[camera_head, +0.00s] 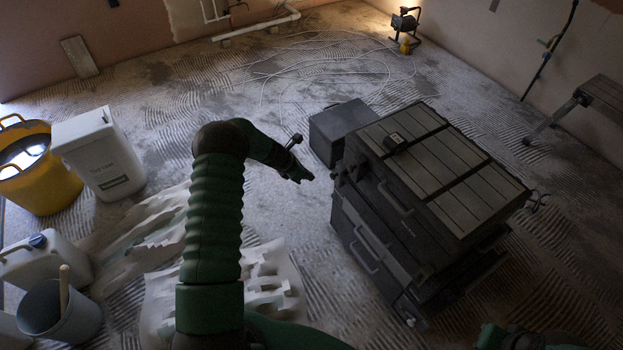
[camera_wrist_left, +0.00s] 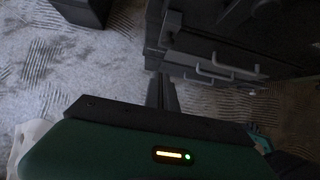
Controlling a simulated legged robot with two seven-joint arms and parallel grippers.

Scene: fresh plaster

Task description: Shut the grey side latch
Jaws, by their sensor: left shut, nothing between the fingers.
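A stack of dark grey tool cases (camera_head: 430,190) stands on the floor right of centre, with pale handles on its front side. A small dark fitting (camera_head: 352,170) sits at its far left corner and a pale-tipped one (camera_head: 408,310) at its near lower corner; I cannot tell which is the grey side latch or how it stands. My left gripper (camera_head: 306,177) is shut and empty, left of the stack and apart from it. In the left wrist view its fingers (camera_wrist_left: 162,93) point toward the case side with the handles (camera_wrist_left: 213,71).
A dark box (camera_head: 338,128) stands behind the stack's left end. A yellow bucket (camera_head: 40,165), a white tub (camera_head: 98,155), a jerrycan (camera_head: 45,260) and a grey bucket (camera_head: 60,312) stand at left. A work lamp (camera_head: 404,24) and cable lie behind. Part of my right arm shows at bottom right.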

